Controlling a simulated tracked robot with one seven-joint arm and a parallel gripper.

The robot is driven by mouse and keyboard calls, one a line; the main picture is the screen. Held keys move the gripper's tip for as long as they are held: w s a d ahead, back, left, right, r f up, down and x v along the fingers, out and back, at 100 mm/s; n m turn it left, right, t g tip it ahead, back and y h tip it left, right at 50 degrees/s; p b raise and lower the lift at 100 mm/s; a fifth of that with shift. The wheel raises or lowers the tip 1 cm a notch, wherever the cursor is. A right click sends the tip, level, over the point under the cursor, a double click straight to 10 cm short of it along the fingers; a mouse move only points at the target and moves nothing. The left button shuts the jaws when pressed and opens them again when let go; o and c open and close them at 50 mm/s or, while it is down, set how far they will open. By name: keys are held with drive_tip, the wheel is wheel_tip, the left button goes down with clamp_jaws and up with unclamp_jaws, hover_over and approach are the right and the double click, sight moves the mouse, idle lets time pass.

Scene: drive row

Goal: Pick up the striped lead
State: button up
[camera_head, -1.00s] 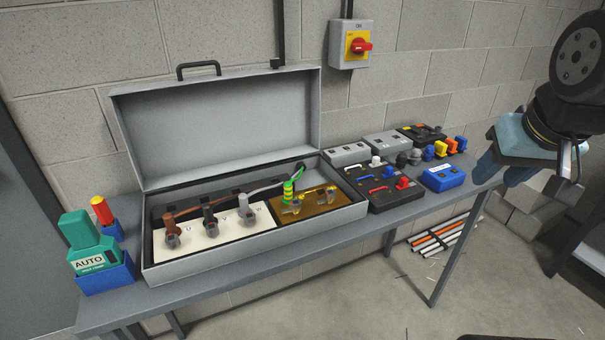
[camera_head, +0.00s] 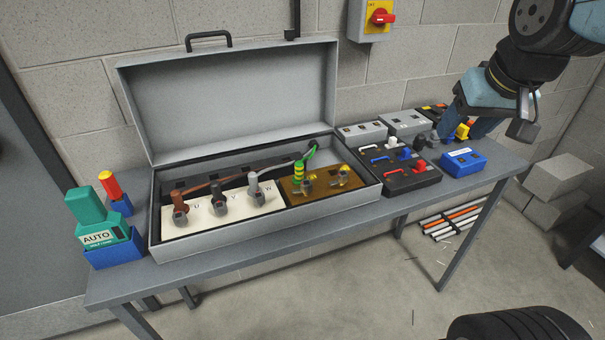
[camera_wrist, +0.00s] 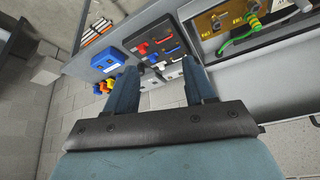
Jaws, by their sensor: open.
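The striped lead (camera_head: 299,172), green and yellow, stands on the brown plate in the right part of the open grey case. Its green cable curves up behind it and meets a grey cable at the case's back. In the wrist view the striped lead (camera_wrist: 254,21) shows at the upper right, well to the side of my fingers. My gripper (camera_head: 468,122) is above the right end of the bench, apart from the lead and right of the case. In the wrist view my gripper (camera_wrist: 161,68) has its two blue fingers apart with nothing between them.
Brown, dark and grey leads (camera_head: 219,203) sit on the cream plate to the left. The raised case lid (camera_head: 235,100) stands behind. A black switch tray (camera_head: 400,175) and a blue box (camera_head: 463,163) lie to the right. A green tester (camera_head: 95,225) stands at the left end.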

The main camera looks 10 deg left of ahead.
drive_tip(key=w+a+f+n+g+y, duration=0.1)
drive_tip(key=w+a+f+n, duration=0.1)
drive_tip(key=w+a, duration=0.35)
drive_tip(key=w+a+f+n, duration=0.2)
drive_tip(key=a, duration=0.7)
drive_tip(key=n, duration=0.2)
approach(301, 164)
drive_tip(key=shift+g+y, duration=0.3)
drive_tip(key=shift+g, duration=0.1)
drive_tip(key=shift+w+d+x, duration=0.1)
drive_tip(key=shift+w+x, duration=0.05)
drive_tip(key=shift+x, duration=1.9)
drive_tip(key=shift+w+d+x, duration=0.1)
drive_tip(key=shift+x, duration=1.95)
drive_tip(key=shift+w+d+x, duration=0.1)
drive_tip(key=shift+w+x, duration=0.05)
drive_tip(key=shift+x, duration=1.9)
clamp_jaws()
